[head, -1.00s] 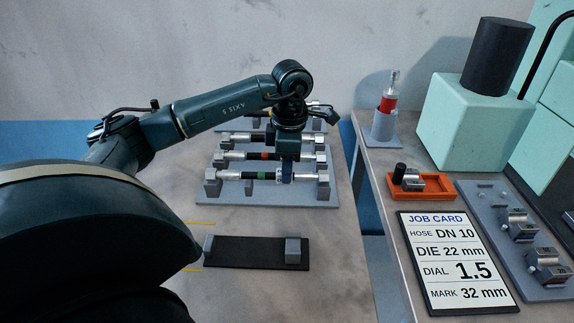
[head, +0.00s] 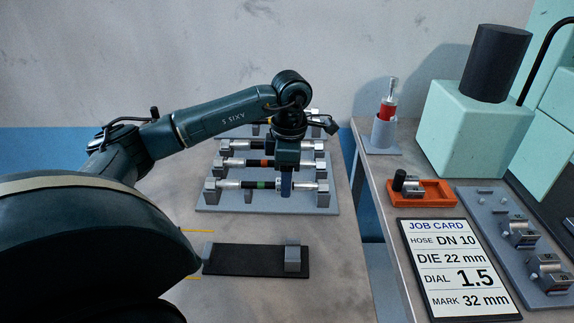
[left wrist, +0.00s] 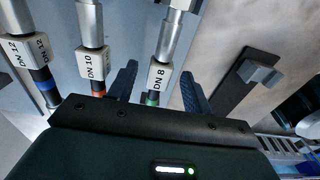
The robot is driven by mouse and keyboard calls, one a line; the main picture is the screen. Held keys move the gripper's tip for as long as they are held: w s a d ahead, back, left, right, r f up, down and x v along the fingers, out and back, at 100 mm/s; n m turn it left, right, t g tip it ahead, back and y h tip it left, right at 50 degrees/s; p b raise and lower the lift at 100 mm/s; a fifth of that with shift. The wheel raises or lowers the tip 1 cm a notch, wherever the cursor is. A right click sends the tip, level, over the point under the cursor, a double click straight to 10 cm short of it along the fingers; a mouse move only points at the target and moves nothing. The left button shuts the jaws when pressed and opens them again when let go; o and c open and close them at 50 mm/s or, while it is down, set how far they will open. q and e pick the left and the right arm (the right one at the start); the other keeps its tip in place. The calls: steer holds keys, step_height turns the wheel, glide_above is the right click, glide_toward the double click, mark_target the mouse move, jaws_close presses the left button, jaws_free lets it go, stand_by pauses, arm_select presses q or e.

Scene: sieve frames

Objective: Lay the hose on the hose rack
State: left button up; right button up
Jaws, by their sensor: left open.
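The hose rack (head: 210,207) is a grey plate with support blocks, holding several black hoses with silver end fittings. The front hose (head: 250,184) has a green band and lies across the front blocks; its tag in the left wrist view reads DN 8 (left wrist: 159,75). My left gripper (head: 287,192) points down over this hose, right of its middle. In the left wrist view its open fingers (left wrist: 159,92) stand on either side of the hose. Behind it lie the orange-banded DN 10 hose (left wrist: 93,64) and the blue-banded DN 12 hose (left wrist: 20,52). My right gripper is not in view.
In front of the rack is an empty black stand (head: 250,261) with two grey blocks. Across a gap, the right table holds a job card (head: 457,268) reading DN 10, an orange tray (head: 435,190), a grey die plate (head: 487,215) and a pale green machine (head: 470,130).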

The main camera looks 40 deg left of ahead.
arm_select(q)
steer(key=shift+r, duration=0.2)
step_height(320, 180, up, 13)
steer(key=p, duration=0.2)
steer(key=shift+w+d, duration=0.2)
steer(key=shift+d, duration=0.05)
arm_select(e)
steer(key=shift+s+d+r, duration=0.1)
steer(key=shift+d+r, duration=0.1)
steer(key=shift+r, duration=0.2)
arm_select(q)
steer(key=shift+f, duration=0.1)
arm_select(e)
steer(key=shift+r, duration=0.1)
